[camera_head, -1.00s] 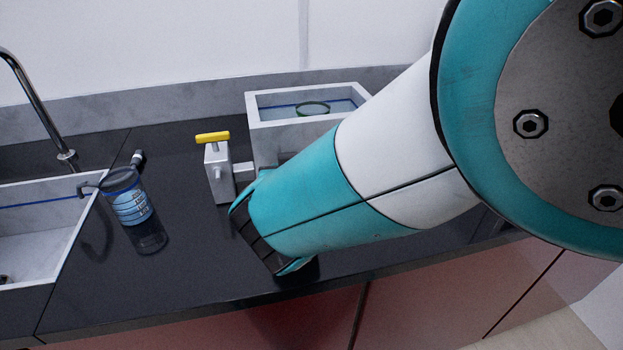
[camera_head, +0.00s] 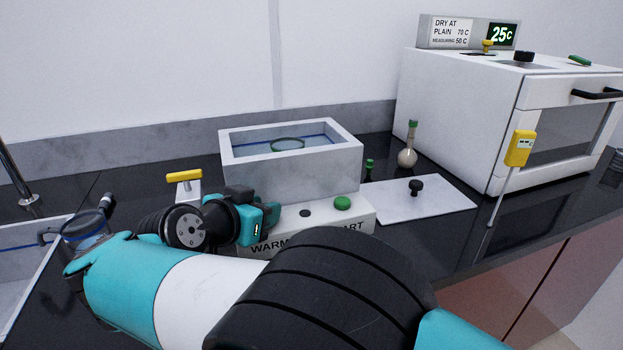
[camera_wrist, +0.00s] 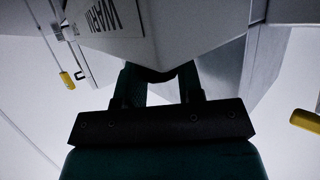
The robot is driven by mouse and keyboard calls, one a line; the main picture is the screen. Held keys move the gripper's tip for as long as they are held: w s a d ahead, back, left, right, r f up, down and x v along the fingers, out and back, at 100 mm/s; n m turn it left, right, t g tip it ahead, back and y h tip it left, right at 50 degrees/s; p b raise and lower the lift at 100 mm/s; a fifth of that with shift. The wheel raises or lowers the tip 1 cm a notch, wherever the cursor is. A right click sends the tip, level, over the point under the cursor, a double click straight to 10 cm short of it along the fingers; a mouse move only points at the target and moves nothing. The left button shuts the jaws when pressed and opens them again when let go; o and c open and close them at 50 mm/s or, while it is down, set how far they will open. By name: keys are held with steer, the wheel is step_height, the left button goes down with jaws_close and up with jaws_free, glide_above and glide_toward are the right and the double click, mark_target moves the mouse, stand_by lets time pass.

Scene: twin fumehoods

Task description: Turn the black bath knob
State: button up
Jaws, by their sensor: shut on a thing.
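The water bath (camera_head: 290,165) is a pale grey open box on the counter, with a white front panel (camera_head: 325,226) marked WARM and START. My gripper (camera_head: 272,213) is at the left part of this panel. In the wrist view, my gripper (camera_wrist: 160,82) has its two fingers closed around a dark rounded piece (camera_wrist: 160,75) at the panel, which appears to be the black bath knob. The fingers and wrist hide most of it. A small black round control (camera_head: 305,213) and a green knob (camera_head: 342,203) show to the right of my gripper.
A yellow-handled valve (camera_head: 184,176) stands left of the bath, close to my wrist.

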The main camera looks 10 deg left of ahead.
steer(key=shift+w+d+m+h, duration=0.1)
steer(key=shift+w+m+h, duration=0.05)
steer(key=shift+m+h, duration=0.2)
stand_by(0.3)
steer(key=o, duration=0.9)
steer(key=shift+r+p, duration=0.15)
steer(key=shift+p, duration=0.15)
